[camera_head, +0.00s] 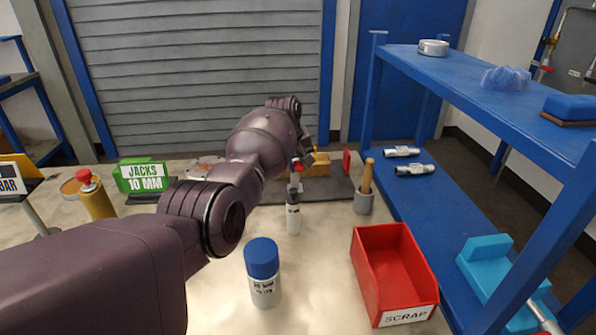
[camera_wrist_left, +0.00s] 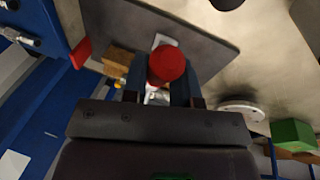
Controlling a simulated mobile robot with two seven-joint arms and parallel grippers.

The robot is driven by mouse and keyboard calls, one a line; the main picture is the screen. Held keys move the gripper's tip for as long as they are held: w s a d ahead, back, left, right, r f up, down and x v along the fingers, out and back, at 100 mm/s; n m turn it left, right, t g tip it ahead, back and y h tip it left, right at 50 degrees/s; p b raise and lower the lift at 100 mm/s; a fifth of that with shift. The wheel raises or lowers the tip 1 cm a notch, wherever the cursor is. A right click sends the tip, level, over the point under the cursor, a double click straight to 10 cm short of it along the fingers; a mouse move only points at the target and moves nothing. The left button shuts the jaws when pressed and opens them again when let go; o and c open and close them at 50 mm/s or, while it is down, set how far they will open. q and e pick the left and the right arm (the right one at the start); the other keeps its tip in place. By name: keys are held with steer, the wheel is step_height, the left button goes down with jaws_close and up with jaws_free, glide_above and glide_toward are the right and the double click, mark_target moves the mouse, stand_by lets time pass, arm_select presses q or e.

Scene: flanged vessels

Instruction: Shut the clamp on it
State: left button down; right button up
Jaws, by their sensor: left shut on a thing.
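My left gripper (camera_head: 302,166) reaches over the far part of the table, and its arm hides part of the scene. In the left wrist view its two dark fingers (camera_wrist_left: 160,88) are closed around a part with a round red knob (camera_wrist_left: 167,63). The red part also shows at the fingertips in the head view (camera_head: 297,164). Pale metal shows between the fingers, but a clamp and its jaw state cannot be made out. Below the gripper a small white-and-dark cylinder (camera_head: 293,216) stands upright; I cannot tell whether it touches the held part. My right gripper is not in view.
A blue-capped can (camera_head: 263,273) stands in front, with a red SCRAP bin (camera_head: 395,275) to its right. A grey cup with a wooden handle (camera_head: 363,201), a wooden block (camera_head: 318,166) and a dark mat (camera_head: 336,190) lie near the gripper. A blue shelf (camera_head: 470,78) stands right.

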mark_target(296, 161)
arm_select(q)
steer(key=shift+w+a+g+b, duration=0.1)
steer(key=shift+w+g+b, duration=0.35)
steer(key=shift+g+b, duration=0.65)
steer(key=shift+w+r+g+b, duration=0.3)
steer(key=shift+r+g+b, duration=0.1)
steer(key=shift+b, duration=0.75)
steer(key=shift+w+a+r+g+h+b, duration=0.1)
steer(key=shift+w+r+g+h+b, duration=0.1)
steer(key=shift+r+g+h+b, duration=0.3)
steer(key=shift+r, duration=0.1)
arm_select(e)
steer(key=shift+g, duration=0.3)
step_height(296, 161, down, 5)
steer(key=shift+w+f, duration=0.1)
arm_select(q)
steer(key=shift+r, duration=0.15)
steer(key=c, duration=0.9)
jaws_free()
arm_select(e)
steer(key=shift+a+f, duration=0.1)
